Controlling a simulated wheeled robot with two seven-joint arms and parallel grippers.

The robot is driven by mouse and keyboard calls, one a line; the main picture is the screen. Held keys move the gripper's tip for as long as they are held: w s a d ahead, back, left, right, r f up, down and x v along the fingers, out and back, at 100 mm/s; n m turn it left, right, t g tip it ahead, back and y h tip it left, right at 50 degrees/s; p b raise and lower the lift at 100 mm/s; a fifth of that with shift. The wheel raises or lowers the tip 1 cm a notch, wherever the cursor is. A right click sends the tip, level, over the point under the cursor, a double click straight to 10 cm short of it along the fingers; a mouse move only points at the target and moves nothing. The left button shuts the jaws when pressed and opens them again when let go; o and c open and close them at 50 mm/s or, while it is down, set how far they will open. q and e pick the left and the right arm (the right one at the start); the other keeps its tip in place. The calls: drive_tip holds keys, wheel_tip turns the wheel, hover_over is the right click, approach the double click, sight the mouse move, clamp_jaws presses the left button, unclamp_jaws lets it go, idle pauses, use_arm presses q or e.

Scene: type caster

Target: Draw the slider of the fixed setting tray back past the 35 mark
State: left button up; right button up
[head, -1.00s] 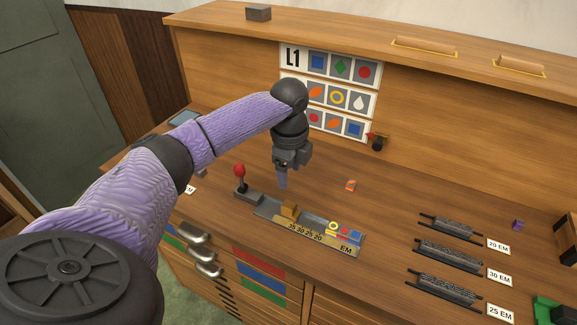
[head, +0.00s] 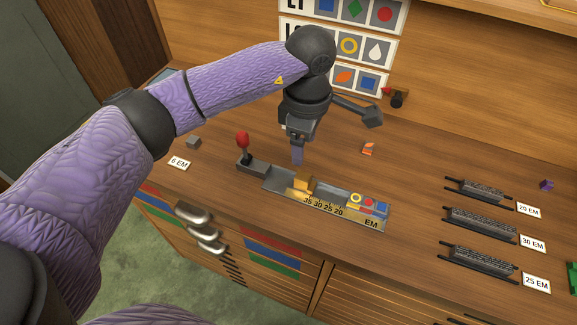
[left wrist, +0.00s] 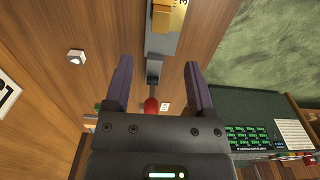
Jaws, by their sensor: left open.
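The setting tray (head: 335,196) is a grey channel on the bench with a yellow scale along its front edge, marked 35 30 25 20 and EM. Its brass slider block (head: 304,184) sits in the channel near the 35 end of the scale; the exact mark is hard to read. It also shows in the left wrist view (left wrist: 167,18). A red-knobbed lever (head: 243,140) stands at the tray's left end. My left gripper (head: 297,158) points down above and behind the slider, apart from it. In the left wrist view its fingers (left wrist: 158,75) are open and empty. My right gripper is out of view.
Yellow, red and blue tiles (head: 368,203) lie at the tray's right end. An orange-and-white piece (head: 368,149) lies behind the tray. Several dark racks (head: 482,224) with EM labels stand at right. A small grey block (head: 193,142) lies at left.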

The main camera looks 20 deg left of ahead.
sight(303, 176)
use_arm(q)
wheel_tip(303, 176, down, 9)
drive_tip(key=shift+d+f+b, duration=0.1)
drive_tip(key=shift+d+b, duration=0.05)
drive_tip(key=shift+b, duration=0.55)
clamp_jaws()
idle(0.8)
